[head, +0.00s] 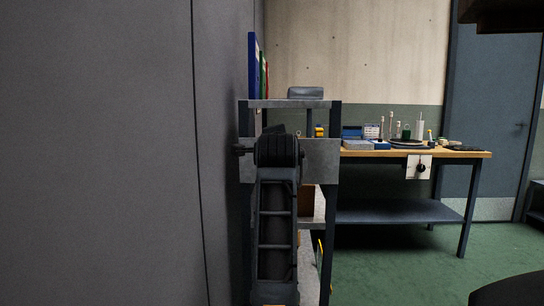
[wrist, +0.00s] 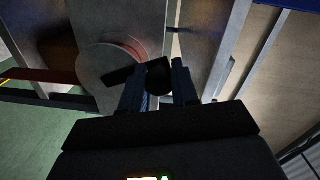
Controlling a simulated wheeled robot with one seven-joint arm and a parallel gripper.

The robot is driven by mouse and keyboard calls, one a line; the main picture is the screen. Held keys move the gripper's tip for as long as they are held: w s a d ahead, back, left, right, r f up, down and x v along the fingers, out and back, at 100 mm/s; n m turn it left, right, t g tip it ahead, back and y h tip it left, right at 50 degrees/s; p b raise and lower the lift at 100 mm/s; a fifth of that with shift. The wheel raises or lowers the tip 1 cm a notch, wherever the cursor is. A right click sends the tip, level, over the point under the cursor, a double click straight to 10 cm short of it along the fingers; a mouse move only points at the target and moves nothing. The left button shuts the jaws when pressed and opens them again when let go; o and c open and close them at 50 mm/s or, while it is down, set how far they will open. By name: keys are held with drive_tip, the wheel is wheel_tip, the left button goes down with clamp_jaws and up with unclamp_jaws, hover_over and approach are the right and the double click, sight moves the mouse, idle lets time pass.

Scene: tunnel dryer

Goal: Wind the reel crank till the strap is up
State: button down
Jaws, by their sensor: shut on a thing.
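In the wrist view my gripper (wrist: 158,82) is closed around the dark round knob (wrist: 158,76) of the crank, one finger on each side. A short dark crank arm (wrist: 119,77) runs from the knob across the face of a grey reel disc (wrist: 98,65). Red shows at the reel's edge, and a dull red strap-like band (wrist: 42,75) runs from it to the left; its far end is not clear. In the head view my own arm hides my gripper, the crank and the reel; a grey metal plate (head: 322,160) on a rack shows behind it.
A tall grey wall panel (head: 100,150) stands close at the left. The rack's top shelf (head: 285,104) holds a grey box and upright coloured binders (head: 254,75). A workbench (head: 450,154) with small items stands behind to the right.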

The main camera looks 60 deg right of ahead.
drive_tip(key=shift+s+d+r+m+b, duration=0.1)
drive_tip(key=shift+s+d+m+b, duration=0.2)
drive_tip(key=shift+s+m+b, duration=0.55)
drive_tip(key=shift+s+d+m+b, duration=0.3)
drive_tip(key=shift+s+m, duration=0.25)
drive_tip(key=shift+m, duration=0.7)
drive_tip(key=shift+s, duration=0.1)
drive_tip(key=c, duration=0.9)
unclamp_jaws()
drive_tip(key=shift+r, duration=0.1)
drive_tip(key=shift+o, duration=0.2)
drive_tip(key=v, duration=0.7)
drive_tip(key=shift+s+a, duration=0.2)
drive_tip(key=shift+a, duration=0.15)
